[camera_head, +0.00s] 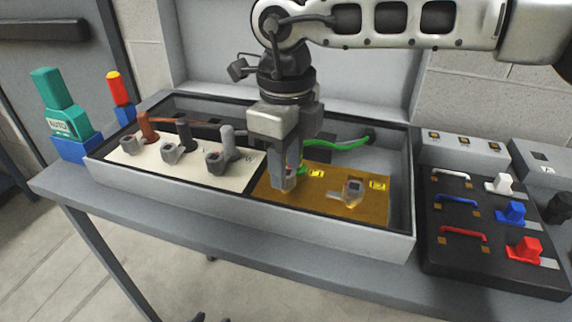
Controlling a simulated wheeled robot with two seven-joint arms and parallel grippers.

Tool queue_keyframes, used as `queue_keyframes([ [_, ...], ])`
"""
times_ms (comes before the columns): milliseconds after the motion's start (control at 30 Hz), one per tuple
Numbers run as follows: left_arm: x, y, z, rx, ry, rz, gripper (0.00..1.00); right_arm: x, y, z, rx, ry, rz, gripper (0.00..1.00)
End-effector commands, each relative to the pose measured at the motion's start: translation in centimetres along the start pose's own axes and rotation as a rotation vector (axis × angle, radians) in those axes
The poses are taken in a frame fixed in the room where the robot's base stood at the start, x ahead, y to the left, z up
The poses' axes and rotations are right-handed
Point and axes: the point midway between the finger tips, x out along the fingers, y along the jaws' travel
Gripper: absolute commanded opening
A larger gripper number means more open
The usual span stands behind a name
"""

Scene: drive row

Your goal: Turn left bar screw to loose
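A brown panel (318,197) fills the right part of the open grey box. The left bar screw (290,181) on this panel is mostly hidden behind my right gripper. My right gripper (285,180) points down with its fingertips at this screw; whether the fingers are shut on it cannot be told. A second bar screw (352,190) with a side lever stands clear to the right on the panel. Yellow labels (316,173) lie beside the screws. My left gripper is not in view.
A cream panel (195,170) with several grey terminals and posts fills the box's left part. A green wire (345,144) runs behind my gripper. A black board (485,245) with coloured handles stands right; a teal switch (58,115) marked AUTO stands left.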

Motion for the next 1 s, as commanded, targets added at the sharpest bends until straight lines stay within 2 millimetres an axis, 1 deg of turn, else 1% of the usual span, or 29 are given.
queue_keyframes([
  [33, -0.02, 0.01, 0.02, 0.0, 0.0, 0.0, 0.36, 0.47, 0.04, 0.0, -0.001, 0.001, 0.001, 0.36],
  [133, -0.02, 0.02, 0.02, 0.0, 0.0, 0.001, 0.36, 0.91, 0.04, 0.01, 0.0, 0.0, 0.0, 0.36],
  [400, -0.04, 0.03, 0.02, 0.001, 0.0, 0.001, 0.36, 1.05, 0.03, 0.02, 0.0, 0.0, 0.0, 0.36],
  [433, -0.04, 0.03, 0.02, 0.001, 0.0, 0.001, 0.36, 1.05, 0.03, 0.02, -0.001, 0.0, 0.0, 0.33],
  [533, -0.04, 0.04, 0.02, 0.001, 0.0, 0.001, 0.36, 1.04, 0.03, 0.02, -0.001, 0.0, 0.0, 0.05],
  [567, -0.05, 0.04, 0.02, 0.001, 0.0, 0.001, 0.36, 1.04, 0.03, 0.02, -0.001, 0.0, 0.0, 0.04],
  [833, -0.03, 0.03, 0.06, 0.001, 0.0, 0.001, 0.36, 1.05, 0.02, 0.02, -0.02, -0.001, 0.0, 0.04],
  [1000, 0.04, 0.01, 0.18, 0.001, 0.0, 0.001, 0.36, 1.09, 0.03, 0.03, -0.083, -0.001, 0.001, 0.04],
])
